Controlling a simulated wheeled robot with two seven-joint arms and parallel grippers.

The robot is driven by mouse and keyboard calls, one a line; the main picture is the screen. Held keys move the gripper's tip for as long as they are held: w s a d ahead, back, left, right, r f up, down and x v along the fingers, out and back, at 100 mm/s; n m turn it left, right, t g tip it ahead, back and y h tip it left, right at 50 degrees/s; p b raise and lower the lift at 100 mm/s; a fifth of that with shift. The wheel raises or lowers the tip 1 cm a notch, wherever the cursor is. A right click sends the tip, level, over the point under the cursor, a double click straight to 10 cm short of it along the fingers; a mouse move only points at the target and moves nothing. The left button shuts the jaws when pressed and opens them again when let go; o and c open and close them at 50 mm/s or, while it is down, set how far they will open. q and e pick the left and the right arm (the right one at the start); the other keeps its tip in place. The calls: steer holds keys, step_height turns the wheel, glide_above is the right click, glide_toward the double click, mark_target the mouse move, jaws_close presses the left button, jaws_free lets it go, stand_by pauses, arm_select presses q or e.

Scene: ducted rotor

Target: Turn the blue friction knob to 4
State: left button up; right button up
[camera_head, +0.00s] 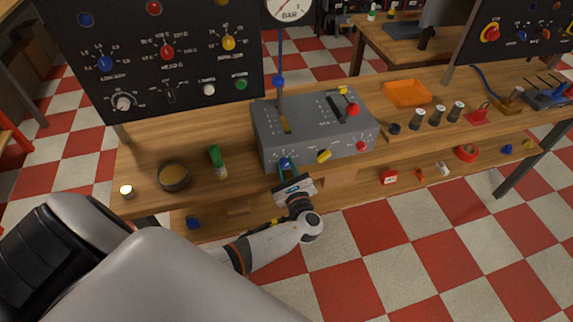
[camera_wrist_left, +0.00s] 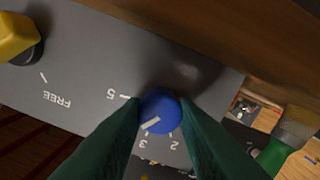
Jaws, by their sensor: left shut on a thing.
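The blue friction knob (camera_head: 285,163) is on the front face of the grey box (camera_head: 300,145), toward its left end. My left gripper (camera_head: 287,171) reaches up to it from below. In the left wrist view the blue knob (camera_wrist_left: 160,111) sits between the two green fingertips (camera_wrist_left: 160,116), which are shut on it. The dial shows upside down there, with 5, 3 and 2 readable. The knob's white line points down-left, between the 5 and the 3. The left finger covers that part of the dial, so no 4 shows. My right gripper is not seen.
A yellow knob (camera_wrist_left: 15,38) marked FREE is beside the blue one. A red knob (camera_head: 361,146) is farther right on the box. A green-capped bottle (camera_head: 217,160) and a dark bowl (camera_head: 173,177) stand left of the box. An orange tray (camera_head: 407,93) is at the right.

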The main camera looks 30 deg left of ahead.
arm_select(q)
steer(key=shift+f+m, duration=0.1)
steer(key=shift+m, duration=0.6)
steer(key=shift+s, duration=0.1)
steer(key=o, duration=1)
steer(key=b+v, duration=0.1)
steer(key=v, duration=1.1)
steer(key=shift+b, duration=0.4)
